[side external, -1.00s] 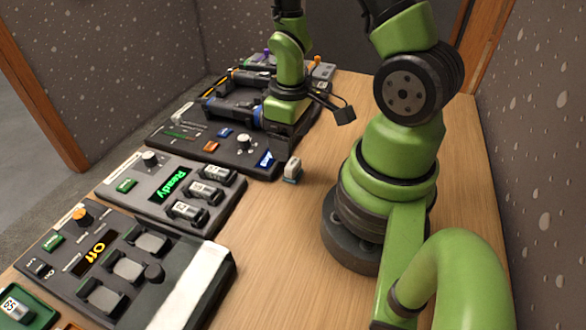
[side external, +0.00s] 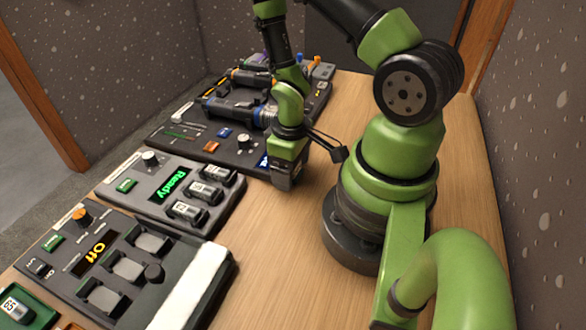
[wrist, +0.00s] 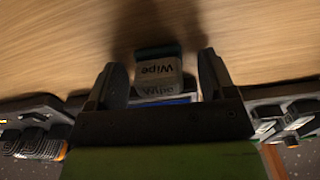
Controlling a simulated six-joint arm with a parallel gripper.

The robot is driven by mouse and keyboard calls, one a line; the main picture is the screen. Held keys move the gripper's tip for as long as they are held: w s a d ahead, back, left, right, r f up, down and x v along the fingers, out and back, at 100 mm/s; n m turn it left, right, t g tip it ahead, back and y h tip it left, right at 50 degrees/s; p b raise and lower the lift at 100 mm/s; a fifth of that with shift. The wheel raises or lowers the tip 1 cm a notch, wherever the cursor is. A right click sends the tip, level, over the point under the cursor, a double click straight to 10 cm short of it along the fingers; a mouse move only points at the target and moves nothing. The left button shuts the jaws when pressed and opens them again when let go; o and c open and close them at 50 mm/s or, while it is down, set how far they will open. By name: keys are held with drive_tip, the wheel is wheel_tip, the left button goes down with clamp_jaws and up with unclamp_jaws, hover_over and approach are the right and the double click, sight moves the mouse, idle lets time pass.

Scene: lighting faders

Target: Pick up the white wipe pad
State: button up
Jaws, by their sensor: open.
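The white wipe pad (wrist: 159,72) is a small block with a dark green edge and the word "Wipe" on it. In the wrist view it stands on the wooden table between the two fingers of my gripper (wrist: 162,76), with a gap on each side. My gripper is open. In the side view my gripper (side external: 284,180) is low over the table beside the consoles, and it hides the pad there.
A console with a "Ready" display (side external: 172,184) and three grey modules lies to the left. Another console with an "Off" display (side external: 95,251) is nearer. A longer console (side external: 200,146) with black cylinders stands behind. The wooden table (side external: 280,235) in front is clear.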

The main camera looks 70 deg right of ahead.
drive_tip(key=c, duration=1)
drive_tip(key=shift+r, duration=0.15)
drive_tip(key=shift+r, duration=4.9)
